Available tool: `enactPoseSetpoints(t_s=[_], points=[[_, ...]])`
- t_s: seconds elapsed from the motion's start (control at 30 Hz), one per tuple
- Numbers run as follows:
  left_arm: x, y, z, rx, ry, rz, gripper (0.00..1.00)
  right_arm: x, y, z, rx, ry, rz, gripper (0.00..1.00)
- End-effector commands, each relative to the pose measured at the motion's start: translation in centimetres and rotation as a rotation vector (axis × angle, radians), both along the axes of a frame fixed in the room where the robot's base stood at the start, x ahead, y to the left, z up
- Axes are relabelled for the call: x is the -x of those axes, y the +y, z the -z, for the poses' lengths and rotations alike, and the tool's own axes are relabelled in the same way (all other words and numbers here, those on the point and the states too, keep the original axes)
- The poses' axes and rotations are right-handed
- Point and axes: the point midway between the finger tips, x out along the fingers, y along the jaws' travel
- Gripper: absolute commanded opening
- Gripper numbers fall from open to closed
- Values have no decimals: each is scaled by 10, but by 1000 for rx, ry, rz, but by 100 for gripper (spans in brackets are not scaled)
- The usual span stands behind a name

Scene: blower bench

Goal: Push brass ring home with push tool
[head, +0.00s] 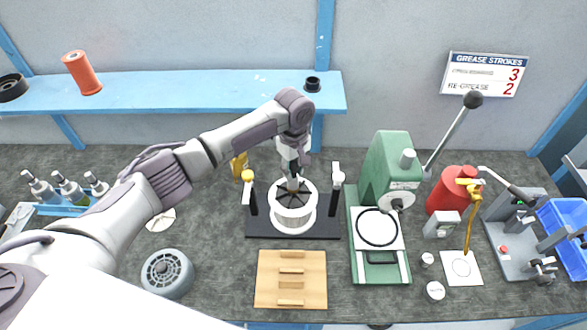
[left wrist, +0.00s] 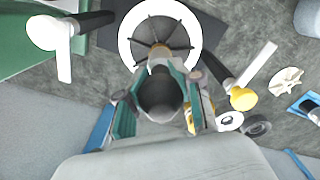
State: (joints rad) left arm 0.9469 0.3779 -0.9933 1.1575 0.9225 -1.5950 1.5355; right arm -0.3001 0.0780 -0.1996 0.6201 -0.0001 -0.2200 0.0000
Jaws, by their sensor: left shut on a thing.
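My left gripper (head: 294,172) is over the white round blower housing (head: 293,222), pointing down. In the left wrist view it is shut on a dark grey round-ended tool (left wrist: 160,95), which I take to be the push tool. The tool stands over the hub of the dark bladed wheel (left wrist: 180,33) inside the housing. A small tan-brass part (left wrist: 157,62) shows at the tool's far end; whether it is the brass ring or part of the tool I cannot tell. Contact at the hub is hidden. My right gripper is not in view.
The housing sits on a dark base between two upright clamps, one yellow-tipped (head: 248,178), one white-tipped (head: 337,179). A wooden slotted block (head: 291,258) lies in front. A green lever press (head: 388,165) stands to the right, a grey round vented part (head: 167,272) at front left.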

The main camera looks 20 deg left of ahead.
Motion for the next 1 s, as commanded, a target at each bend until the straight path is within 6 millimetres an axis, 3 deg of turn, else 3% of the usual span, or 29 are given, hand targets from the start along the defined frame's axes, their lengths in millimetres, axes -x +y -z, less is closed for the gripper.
enactPoseSetpoints(t_s=[0.47, 1.0], points=[[1, 0, -24, 0, 3, 0, 0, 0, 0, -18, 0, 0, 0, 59], [0, 0, -55, 0, 1, 0, 0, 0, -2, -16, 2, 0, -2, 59]])
